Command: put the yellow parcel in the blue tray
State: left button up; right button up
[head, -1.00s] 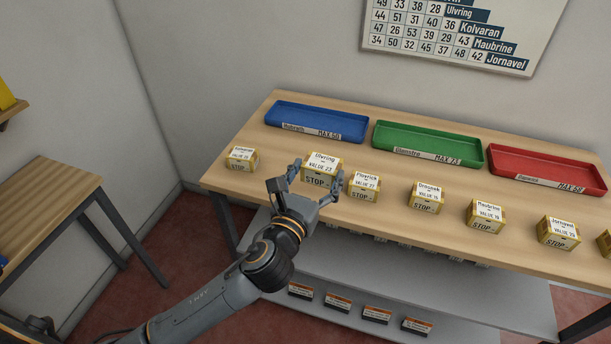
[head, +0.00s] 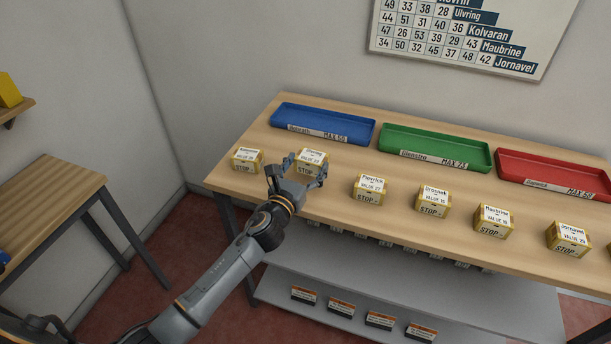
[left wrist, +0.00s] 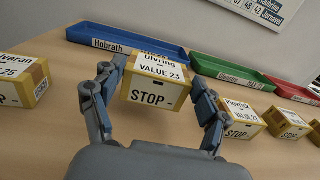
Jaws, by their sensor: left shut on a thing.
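The yellow parcel (head: 312,159) reads "Ulvring", value 23, in the left wrist view (left wrist: 155,85). My left gripper (head: 305,168) is shut on it, one finger at each side, also in the left wrist view (left wrist: 160,82). I cannot tell how far it is above the counter. The blue tray (head: 322,119), labelled "Hobrath" and "MAX 50", lies empty behind the parcel at the back left; it also shows in the left wrist view (left wrist: 125,37). My right gripper is not in view.
Another yellow parcel (head: 247,160) stands left of the held one. A row of similar parcels, starting with one of value 27 (head: 369,189), runs to the right. A green tray (head: 435,146) and a red tray (head: 555,174) line the back. Bare wood lies before the trays.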

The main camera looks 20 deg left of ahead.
aim_at(306, 173)
pick_arm(q)
jog(key=f, duration=0.1)
jog(key=f+b, duration=0.1)
jog(key=f, duration=0.1)
jog(key=shift+w+a, duration=0.2)
jog(key=shift+w, duration=0.2)
jog(key=shift+f, duration=0.35)
jog(key=shift+f+b, duration=0.2)
jog(key=shift+b, duration=0.1)
jog(key=o, duration=1.3)
jog(key=s, duration=0.4)
jog(key=s+a+b, duration=0.1)
jog(key=s, duration=0.4)
jog(key=s+a, duration=0.1)
jog(key=s, duration=0.3)
jog(key=shift+s+b, duration=0.35)
jog(key=shift+s, duration=0.05)
